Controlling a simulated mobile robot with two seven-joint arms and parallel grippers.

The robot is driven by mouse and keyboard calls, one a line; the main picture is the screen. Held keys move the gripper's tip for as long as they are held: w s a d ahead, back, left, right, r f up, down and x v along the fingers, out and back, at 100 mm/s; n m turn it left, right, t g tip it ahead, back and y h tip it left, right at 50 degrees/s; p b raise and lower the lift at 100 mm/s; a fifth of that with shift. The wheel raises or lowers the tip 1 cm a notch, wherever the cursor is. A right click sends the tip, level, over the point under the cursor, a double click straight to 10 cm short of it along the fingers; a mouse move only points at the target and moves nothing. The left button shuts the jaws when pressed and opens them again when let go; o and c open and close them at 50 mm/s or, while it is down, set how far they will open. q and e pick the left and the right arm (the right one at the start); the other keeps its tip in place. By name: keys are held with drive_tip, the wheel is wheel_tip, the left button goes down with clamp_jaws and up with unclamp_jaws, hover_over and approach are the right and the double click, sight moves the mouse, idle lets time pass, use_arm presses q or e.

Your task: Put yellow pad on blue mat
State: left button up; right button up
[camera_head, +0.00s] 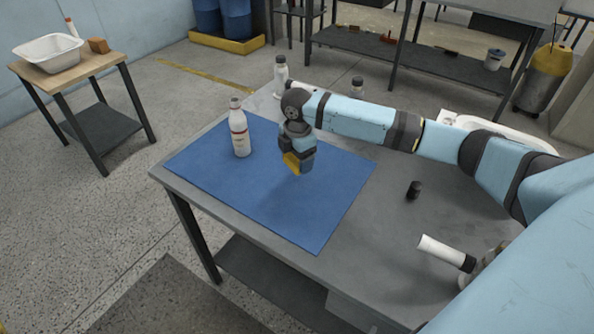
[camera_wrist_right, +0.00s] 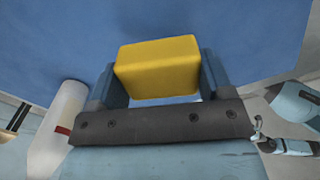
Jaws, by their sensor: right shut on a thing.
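The blue mat (camera_head: 310,215) lies flat on the grey table. My right gripper (camera_head: 297,165) is over the middle of the mat, pointing down, and is shut on the yellow pad (camera_head: 292,163). In the right wrist view the yellow pad (camera_wrist_right: 158,68) sits between the two fingers, with the blue mat (camera_wrist_right: 225,25) behind it. I cannot tell whether the pad touches the mat. My left gripper is not in view.
A white bottle (camera_head: 240,135) stands on the mat, left of my right gripper. A black cap (camera_head: 414,189) and a white cylinder with a black end (camera_head: 445,252) are on the table (camera_head: 385,235) to the right. Bottles (camera_head: 281,72) stand at the back edge. The mat's front is clear.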

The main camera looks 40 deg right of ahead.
sight(297, 178)
drive_tip(key=shift+f, duration=0.6)
wheel_tip(297, 178, down, 4)
drive_tip(key=shift+r, duration=0.25)
drive_tip(key=o, duration=0.9)
drive_tip(key=shift+f, duration=0.1)
